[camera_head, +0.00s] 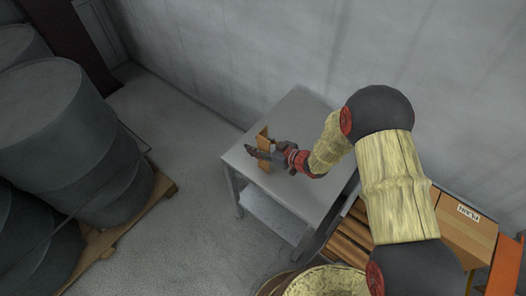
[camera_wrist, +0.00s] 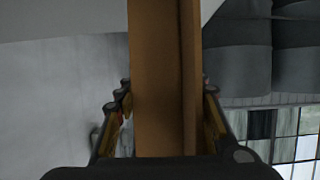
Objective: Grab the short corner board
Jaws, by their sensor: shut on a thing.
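The short corner board (camera_head: 263,140) is a brown, angled cardboard-like strip. In the head view it stands roughly upright at my gripper, over the left part of the grey table. In the wrist view the board (camera_wrist: 155,75) runs up the middle of the picture, with its fold line toward the right. My gripper (camera_head: 263,154) is shut on the board, and its fingers (camera_wrist: 165,110) lie on both sides of it in the wrist view. I cannot tell whether the board's lower end touches the table.
The grey table (camera_head: 292,118) stands against the wall, its top otherwise clear. Large dark drums (camera_head: 62,130) stand on a wooden pallet (camera_head: 110,236) at left. A cardboard box (camera_head: 464,228) and brown boards (camera_head: 350,238) are at lower right. Open floor (camera_head: 185,170) lies between drums and table.

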